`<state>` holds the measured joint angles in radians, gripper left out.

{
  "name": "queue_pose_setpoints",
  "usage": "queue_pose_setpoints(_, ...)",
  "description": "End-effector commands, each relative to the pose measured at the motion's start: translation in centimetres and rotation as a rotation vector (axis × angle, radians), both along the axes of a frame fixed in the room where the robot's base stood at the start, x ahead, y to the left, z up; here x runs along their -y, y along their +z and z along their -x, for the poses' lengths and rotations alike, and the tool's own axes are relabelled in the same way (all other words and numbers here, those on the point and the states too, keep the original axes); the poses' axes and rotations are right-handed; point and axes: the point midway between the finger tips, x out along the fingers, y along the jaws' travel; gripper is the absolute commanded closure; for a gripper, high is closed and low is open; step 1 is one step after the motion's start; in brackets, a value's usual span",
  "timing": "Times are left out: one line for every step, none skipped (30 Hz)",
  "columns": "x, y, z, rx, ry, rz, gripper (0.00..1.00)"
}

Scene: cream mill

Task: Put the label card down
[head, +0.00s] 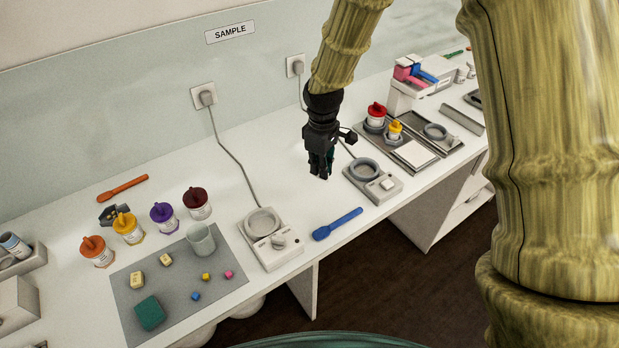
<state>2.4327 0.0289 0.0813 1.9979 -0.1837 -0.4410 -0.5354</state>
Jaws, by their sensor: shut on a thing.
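My gripper (321,172) points down over the white bench, between the two white devices with round tops. It is shut on the label card. Only a thin dark teal sliver (331,160) shows at the fingers; the rest of the card is hidden by them. The fingertips look close to the bench top, but I cannot tell whether the card touches it.
A white device with a grey ring (365,170) stands just right of my gripper. A blue spoon (338,224) lies in front, near the bench edge. Another device (270,240), a grey mat (130,281) and lidded jars stand left. A metal tray (431,162) lies right.

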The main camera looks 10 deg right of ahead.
Motion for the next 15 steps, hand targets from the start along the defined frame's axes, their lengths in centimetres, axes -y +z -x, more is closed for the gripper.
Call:
queue_pose_setpoints(0.0, -0.6, 0.0, -0.004, 0.000, 0.001, 1.00)
queue_pose_setpoints(0.0, -1.1, 0.0, -0.004, 0.000, 0.001, 1.00)
queue_pose_setpoints(-0.1, -1.6, -0.1, -0.004, 0.000, 0.001, 1.00)
queue_pose_setpoints(-0.1, -2.0, -0.1, -0.003, 0.000, 0.001, 1.00)
queue_pose_setpoints(-0.1, -2.4, -0.1, -0.003, 0.000, 0.001, 1.00)
queue_pose_setpoints(-0.1, -2.8, -0.1, -0.003, 0.000, 0.001, 1.00)
queue_pose_setpoints(-0.1, -3.1, -0.1, -0.003, 0.000, 0.001, 1.00)
queue_pose_setpoints(0.0, -3.4, -0.1, -0.002, -0.001, 0.001, 1.00)
queue_pose_setpoints(0.0, -3.7, -0.1, -0.002, -0.001, 0.001, 1.00)
queue_pose_setpoints(0.0, -3.8, -0.1, -0.001, -0.001, 0.001, 1.00)
queue_pose_setpoints(0.0, -4.0, -0.1, -0.001, -0.002, 0.001, 1.00)
queue_pose_setpoints(0.0, -4.1, -0.1, -0.001, -0.002, 0.001, 1.00)
queue_pose_setpoints(0.1, -4.2, -0.1, -0.001, -0.003, 0.001, 1.00)
queue_pose_setpoints(0.1, -4.3, -0.1, -0.001, -0.003, 0.001, 1.00)
queue_pose_setpoints(0.1, -4.4, -0.1, -0.001, -0.003, 0.000, 1.00)
